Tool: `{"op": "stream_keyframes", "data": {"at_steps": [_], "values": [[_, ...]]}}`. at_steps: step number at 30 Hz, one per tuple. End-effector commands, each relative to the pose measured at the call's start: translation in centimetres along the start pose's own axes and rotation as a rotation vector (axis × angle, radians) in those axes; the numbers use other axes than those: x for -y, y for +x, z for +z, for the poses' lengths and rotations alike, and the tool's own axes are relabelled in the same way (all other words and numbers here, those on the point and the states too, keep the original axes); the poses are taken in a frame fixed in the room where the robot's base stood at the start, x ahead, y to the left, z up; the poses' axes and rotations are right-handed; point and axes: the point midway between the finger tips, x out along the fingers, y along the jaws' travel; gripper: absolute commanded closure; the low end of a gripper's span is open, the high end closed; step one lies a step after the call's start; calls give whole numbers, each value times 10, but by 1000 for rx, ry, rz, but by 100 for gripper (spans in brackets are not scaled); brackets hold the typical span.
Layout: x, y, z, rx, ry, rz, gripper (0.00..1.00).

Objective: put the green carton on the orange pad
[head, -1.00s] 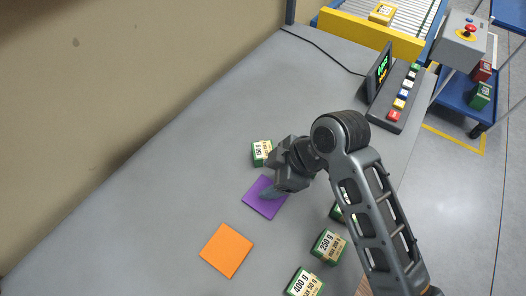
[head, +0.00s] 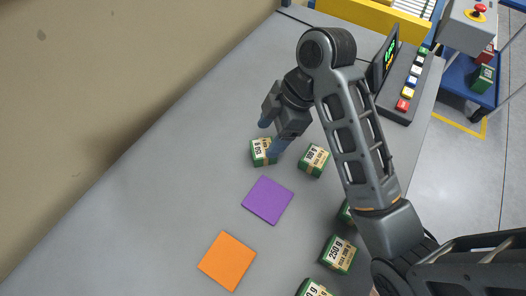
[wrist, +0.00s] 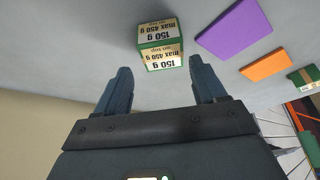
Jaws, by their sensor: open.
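Several green cartons with pale labels stand on the grey table. In the wrist view this 150 g carton (wrist: 161,45) shows ahead of and between the open fingers (wrist: 160,75), with nothing held. The orange pad (head: 227,261) lies flat and bare at the lower middle; it also shows in the wrist view (wrist: 265,65).
A purple pad (head: 267,200) lies bare between the 150 g carton and the orange pad. Another carton (head: 313,160) stands right of my gripper. A 250 g carton (head: 338,254) and others stand at the lower right. A button panel (head: 407,88) and display stand at the far right.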

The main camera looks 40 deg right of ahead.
Motion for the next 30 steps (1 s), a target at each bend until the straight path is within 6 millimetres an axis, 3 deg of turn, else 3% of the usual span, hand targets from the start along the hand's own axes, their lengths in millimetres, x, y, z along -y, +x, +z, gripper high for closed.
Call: {"op": "stream_keyframes", "data": {"at_steps": [8, 18, 26, 30], "values": [[1, 15, 2, 0, 1, 1, 30], [4, 52, 4, 0, 3, -2, 30], [3, 56, 4, 0, 1, 2, 30], [3, 56, 4, 0, 1, 2, 42]]}}
